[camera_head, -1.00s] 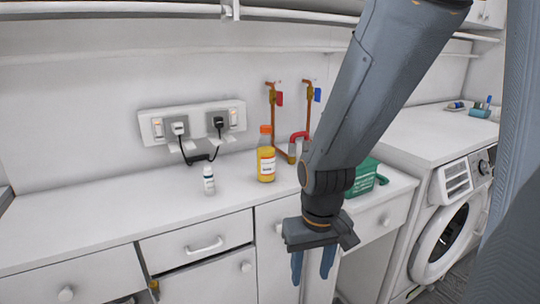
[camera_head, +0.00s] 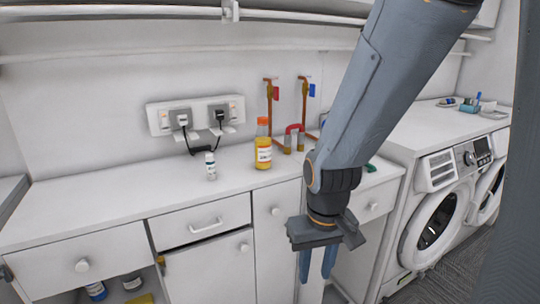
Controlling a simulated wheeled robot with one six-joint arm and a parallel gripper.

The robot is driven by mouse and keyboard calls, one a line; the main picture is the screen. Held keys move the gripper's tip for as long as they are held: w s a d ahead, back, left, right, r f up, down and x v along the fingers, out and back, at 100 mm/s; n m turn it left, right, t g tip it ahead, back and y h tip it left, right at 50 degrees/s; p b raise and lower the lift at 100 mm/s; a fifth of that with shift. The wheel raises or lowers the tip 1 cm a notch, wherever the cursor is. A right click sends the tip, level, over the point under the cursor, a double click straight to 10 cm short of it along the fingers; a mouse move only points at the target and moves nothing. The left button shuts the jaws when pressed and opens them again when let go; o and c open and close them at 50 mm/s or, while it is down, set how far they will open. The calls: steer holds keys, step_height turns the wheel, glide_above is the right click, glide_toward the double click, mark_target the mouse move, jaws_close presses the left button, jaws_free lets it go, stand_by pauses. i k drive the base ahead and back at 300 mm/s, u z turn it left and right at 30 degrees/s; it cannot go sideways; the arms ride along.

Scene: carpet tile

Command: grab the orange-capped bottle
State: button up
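The orange-capped bottle (camera_head: 263,145) stands upright on the white counter (camera_head: 120,191), near the wall. It has an orange cap, a yellow body and a white label with red marks. My gripper (camera_head: 317,268) hangs in front of the counter, lower than the bottle and to its right. It points down. Its two blue fingers are apart with a narrow gap between them, and nothing shows between them.
A small white bottle (camera_head: 211,166) stands left of the orange-capped bottle. A red-handled item (camera_head: 294,134) and copper pipes (camera_head: 272,103) are at its right. A socket panel (camera_head: 196,116) is on the wall. A washing machine (camera_head: 440,218) stands right. The counter's left is clear.

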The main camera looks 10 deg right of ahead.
mark_target(262, 138)
steer(key=k, duration=0.2)
steer(key=z, duration=1.2)
steer(key=i, duration=1.05)
steer(key=u, duration=0.9)
